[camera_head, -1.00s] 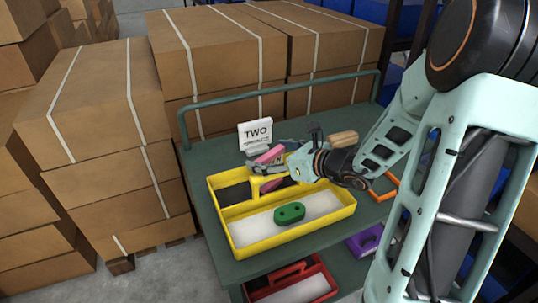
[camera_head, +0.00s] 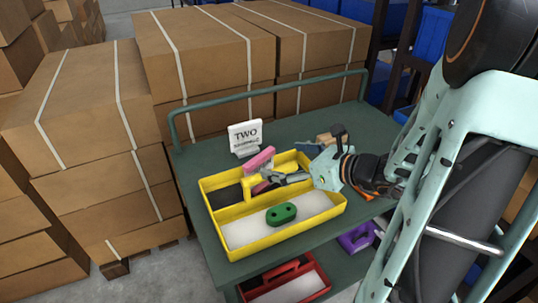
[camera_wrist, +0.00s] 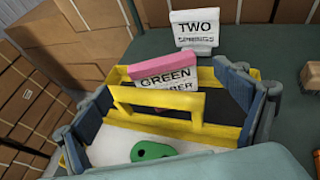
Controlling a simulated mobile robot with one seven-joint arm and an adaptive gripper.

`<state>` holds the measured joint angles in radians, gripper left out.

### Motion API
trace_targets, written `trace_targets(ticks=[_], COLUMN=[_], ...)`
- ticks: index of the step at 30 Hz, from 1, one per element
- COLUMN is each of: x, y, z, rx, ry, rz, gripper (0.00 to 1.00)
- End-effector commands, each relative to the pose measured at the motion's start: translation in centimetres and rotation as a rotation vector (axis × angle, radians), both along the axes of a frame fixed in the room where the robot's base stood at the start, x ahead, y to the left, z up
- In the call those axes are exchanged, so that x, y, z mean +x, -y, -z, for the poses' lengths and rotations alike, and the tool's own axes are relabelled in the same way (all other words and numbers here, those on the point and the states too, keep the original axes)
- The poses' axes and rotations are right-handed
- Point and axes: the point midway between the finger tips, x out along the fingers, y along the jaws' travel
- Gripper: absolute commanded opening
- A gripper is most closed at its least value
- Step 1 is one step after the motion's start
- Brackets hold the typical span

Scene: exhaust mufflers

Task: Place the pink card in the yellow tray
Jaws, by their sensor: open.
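The pink card (camera_head: 260,158), with a pink top and a white face reading "GREEN", stands tilted in the back compartment of the yellow tray (camera_head: 275,239). In the wrist view the card (camera_wrist: 155,72) shows behind the tray's yellow handle (camera_wrist: 158,98), which hides its lower part. Its base is hidden. My gripper (camera_head: 268,180) is open over the tray. In the wrist view its two dark fingers are spread wide on either side of the card, with gaps to it.
A green block with holes (camera_head: 281,214) lies in the tray's front compartment. A white "TWO" sign (camera_head: 245,137) stands behind the tray on the green cart (camera_head: 205,160). A wooden block (camera_head: 325,139) lies at the back right. A red tray (camera_head: 318,280) is on the lower shelf.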

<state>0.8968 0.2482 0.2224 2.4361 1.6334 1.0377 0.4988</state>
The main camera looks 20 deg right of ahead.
Motion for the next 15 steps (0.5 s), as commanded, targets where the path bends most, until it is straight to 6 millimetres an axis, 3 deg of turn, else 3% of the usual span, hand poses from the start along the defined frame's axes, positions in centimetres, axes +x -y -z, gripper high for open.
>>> trace_targets(ticks=[6, 15], x=[-1.9, -2.2], y=[1.3, 1.4], z=[-1.0, -1.1], rx=[-0.001, 0.0], ry=[0.001, 0.0], rz=[0.0, -0.001], gripper=[0.91, 0.91])
